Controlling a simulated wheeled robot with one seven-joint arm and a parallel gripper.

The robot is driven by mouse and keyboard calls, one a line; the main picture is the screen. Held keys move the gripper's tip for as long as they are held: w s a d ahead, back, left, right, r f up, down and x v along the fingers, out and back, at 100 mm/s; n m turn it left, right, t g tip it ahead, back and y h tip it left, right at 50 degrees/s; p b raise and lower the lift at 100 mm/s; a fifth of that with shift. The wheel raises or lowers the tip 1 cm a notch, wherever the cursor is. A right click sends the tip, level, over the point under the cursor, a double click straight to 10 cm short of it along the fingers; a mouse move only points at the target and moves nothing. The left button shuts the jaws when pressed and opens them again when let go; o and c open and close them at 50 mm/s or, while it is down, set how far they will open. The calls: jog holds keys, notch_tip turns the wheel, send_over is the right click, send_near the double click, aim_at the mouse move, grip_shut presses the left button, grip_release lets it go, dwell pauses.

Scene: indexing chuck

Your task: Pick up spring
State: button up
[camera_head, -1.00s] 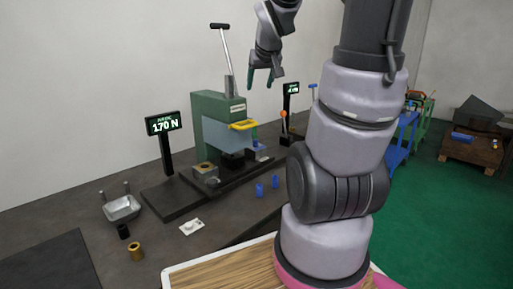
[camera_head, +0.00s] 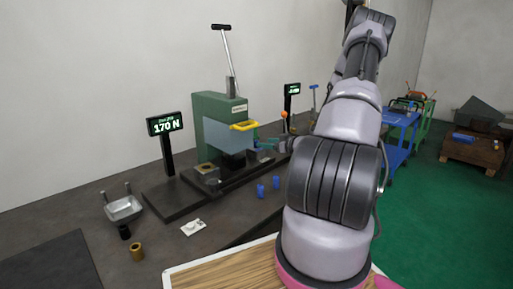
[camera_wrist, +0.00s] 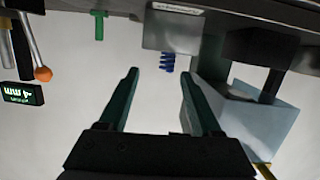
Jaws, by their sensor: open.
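The spring (camera_wrist: 167,62) is a small blue coil in the wrist view, at the end of a grey block (camera_wrist: 172,32). The wrist picture looks upside down, with the bench at the top. My gripper (camera_wrist: 159,76) is open, its two dark green fingers pointing toward the spring. The spring lies between the fingertip lines, slightly beyond the tips, with nothing held. In the head view my gripper (camera_head: 262,148) is right of the green press (camera_head: 217,115), near its yellow handle (camera_head: 243,126). I cannot make out the spring there.
A clear guard (camera_wrist: 265,118) stands close to my right finger in the wrist view. An orange-knobbed lever (camera_wrist: 43,73) and a small display (camera_wrist: 22,95) are at left. Two blue cylinders (camera_head: 261,190) stand on the bench (camera_head: 225,215) in the head view.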

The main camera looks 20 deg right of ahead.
jog(key=shift+s+a+f+t+y, duration=0.15)
jog(key=shift+s+f+t+y, duration=0.65)
jog(key=shift+t, duration=0.4)
jog(key=x, duration=1)
jog(key=shift+w, duration=0.15)
grip_shut()
